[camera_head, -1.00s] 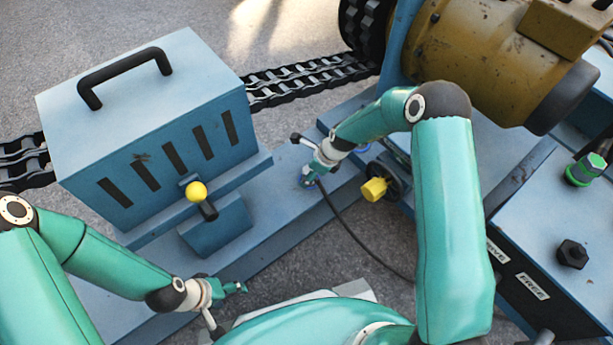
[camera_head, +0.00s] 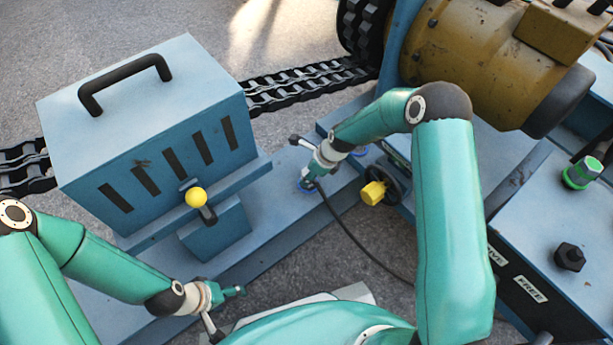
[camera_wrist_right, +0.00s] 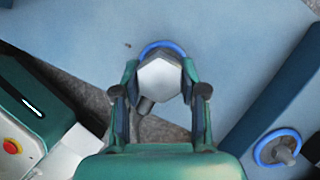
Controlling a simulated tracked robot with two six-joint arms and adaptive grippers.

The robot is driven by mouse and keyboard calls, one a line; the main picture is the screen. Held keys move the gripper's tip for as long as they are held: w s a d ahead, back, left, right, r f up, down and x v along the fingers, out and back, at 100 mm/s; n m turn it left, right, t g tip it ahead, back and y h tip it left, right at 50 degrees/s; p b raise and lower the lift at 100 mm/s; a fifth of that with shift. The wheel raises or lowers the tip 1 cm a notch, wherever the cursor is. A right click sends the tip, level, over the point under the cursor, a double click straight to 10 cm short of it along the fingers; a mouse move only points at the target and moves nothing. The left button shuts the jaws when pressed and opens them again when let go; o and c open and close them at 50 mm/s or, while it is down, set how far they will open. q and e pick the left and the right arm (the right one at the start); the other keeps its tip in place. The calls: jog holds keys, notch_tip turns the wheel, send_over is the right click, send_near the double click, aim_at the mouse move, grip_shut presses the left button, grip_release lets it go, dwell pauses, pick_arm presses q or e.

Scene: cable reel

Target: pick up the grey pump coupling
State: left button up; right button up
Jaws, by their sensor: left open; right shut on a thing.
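My right gripper (camera_head: 309,184) is low over the blue base plate, beside the box. In the right wrist view its two fingers (camera_wrist_right: 160,90) are shut on the sides of a grey, faceted coupling (camera_wrist_right: 160,77). A blue ring (camera_wrist_right: 163,46) shows as an arc behind the coupling. I cannot tell whether the coupling still touches the plate. In the head view the coupling is mostly hidden by the gripper. My left gripper (camera_head: 236,291) is open and empty, in front of the box.
A black cable (camera_head: 350,235) runs from near the right gripper. A yellow-knobbed wheel (camera_head: 374,192) is close on its right. Another blue ring (camera_wrist_right: 262,152) lies right in the wrist view.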

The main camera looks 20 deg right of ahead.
notch_tip(320, 180, up, 24)
jog(key=p, duration=1.1)
jog(key=shift+f, duration=0.1)
